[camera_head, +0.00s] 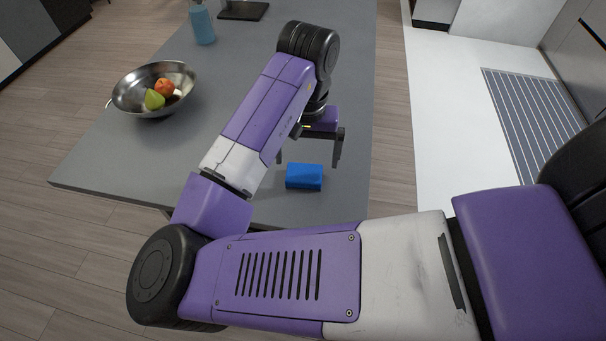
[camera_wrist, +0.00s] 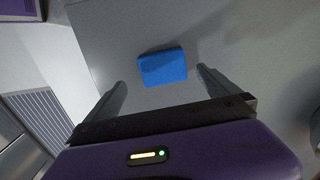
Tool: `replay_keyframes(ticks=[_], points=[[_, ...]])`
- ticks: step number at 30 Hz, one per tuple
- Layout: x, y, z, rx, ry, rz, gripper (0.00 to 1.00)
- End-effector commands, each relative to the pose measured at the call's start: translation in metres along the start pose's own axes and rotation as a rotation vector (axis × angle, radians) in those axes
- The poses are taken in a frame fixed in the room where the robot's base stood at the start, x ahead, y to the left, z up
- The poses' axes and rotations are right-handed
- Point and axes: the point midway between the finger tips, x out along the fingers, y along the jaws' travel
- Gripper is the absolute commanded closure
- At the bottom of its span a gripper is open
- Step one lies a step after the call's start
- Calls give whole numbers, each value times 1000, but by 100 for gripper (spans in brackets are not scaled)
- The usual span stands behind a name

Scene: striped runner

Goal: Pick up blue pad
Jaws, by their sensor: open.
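The blue pad (camera_head: 304,177) is a small blue block lying on the grey table (camera_head: 225,95) near its front right part. In the wrist view the blue pad (camera_wrist: 163,67) lies ahead of my gripper (camera_wrist: 160,82), roughly centred between the two fingers. My gripper (camera_head: 308,160) is open and empty, with its fingers pointing down above the table, close to the pad. I see no contact between the fingers and the pad. One finger is partly hidden by my arm in the head view.
A metal bowl (camera_head: 126,98) with fruit stands on the table's left side. A blue bottle (camera_head: 202,24) and a dark board (camera_head: 243,9) are farther back. The table's right edge is close to the pad. A striped runner (camera_head: 530,110) lies on the floor to the right.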

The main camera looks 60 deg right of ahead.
Motion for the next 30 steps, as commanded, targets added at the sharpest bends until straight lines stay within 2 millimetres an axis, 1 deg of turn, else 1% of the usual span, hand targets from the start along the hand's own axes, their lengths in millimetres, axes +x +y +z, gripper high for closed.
replay_keyframes(ticks=[6, 10, 13, 19, 20, 21, 23, 24, 28, 29, 30], points=[[28, -7, 2, -3, -2, 1, 0], [43, -6, 1, -1, 1, 1, 0], [48, -6, 1, 0, 3, 0, 0], [49, -6, 0, 0, 4, 0, 0], [49, -6, 0, 0, 4, 0, 4], [49, -6, 0, 0, 4, 0, 12], [49, -6, 0, 0, 4, 0, 24], [49, -6, 0, 0, 4, 0, 31], [49, -6, 0, 0, 4, 0, 57], [49, -6, 0, 0, 4, 0, 62], [49, -6, 0, 0, 4, 0, 62]])
